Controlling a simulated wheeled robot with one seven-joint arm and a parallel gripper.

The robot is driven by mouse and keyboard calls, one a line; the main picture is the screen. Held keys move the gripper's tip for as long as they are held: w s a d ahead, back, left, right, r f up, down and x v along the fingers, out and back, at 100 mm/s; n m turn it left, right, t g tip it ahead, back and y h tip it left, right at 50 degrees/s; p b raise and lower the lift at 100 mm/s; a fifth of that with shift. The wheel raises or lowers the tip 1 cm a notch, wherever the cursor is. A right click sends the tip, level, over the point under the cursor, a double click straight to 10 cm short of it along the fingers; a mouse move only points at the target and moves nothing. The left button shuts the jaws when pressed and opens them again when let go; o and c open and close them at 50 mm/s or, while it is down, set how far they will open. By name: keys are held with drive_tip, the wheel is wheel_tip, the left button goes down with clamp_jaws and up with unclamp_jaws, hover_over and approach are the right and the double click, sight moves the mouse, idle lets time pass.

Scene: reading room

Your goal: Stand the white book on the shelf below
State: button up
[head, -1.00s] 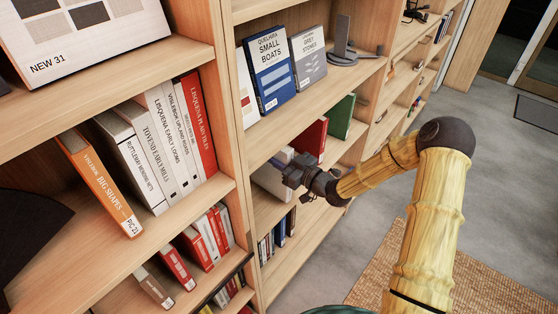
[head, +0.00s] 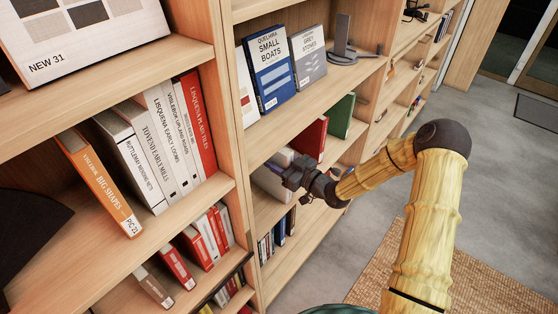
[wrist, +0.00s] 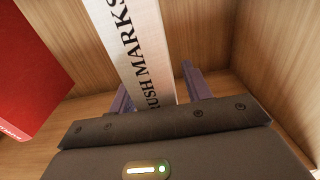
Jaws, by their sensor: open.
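A white book (wrist: 138,45) with dark lettering ending in "USH MARKS" on its spine shows in the wrist view. It looks tilted there, between the two fingers of my gripper (wrist: 160,90). The fingers are apart, one on each side of the spine; whether either touches it I cannot tell. In the head view my gripper (head: 291,176) is at the front of a middle-bookcase compartment, before a pale book (head: 268,184) that seems to be the same one. My gripper hides part of it. The book's lower end is hidden behind my gripper in the wrist view.
A red book (head: 311,137) and a green book (head: 340,117) stand in the same bookcase; a red book (wrist: 28,75) is close by at left in the wrist view. Below, several small books (head: 277,235) stand at the left, with bare shelf (head: 312,237) to their right.

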drive_tip(key=b+v, duration=0.1)
drive_tip(key=v, duration=1.1)
drive_tip(key=shift+b, duration=0.4)
drive_tip(key=shift+r, duration=0.1)
drive_tip(key=s+d+f+m+g+h, duration=0.2)
drive_tip(key=s+d+m+g+h, duration=0.3)
drive_tip(key=h, duration=0.6)
drive_tip(key=s+d+r+m+g+h, duration=0.1)
drive_tip(key=s+r+m, duration=0.1)
drive_tip(key=s, duration=0.5)
drive_tip(key=s+d+r+m+g+h, duration=0.1)
drive_tip(key=s+r+m+g+h, duration=0.1)
drive_tip(key=s, duration=0.5)
wheel_tip(320, 180, up, 3)
drive_tip(key=shift+d+f+m, duration=0.2)
drive_tip(key=shift+d+m, duration=0.15)
drive_tip(key=shift+m, duration=0.35)
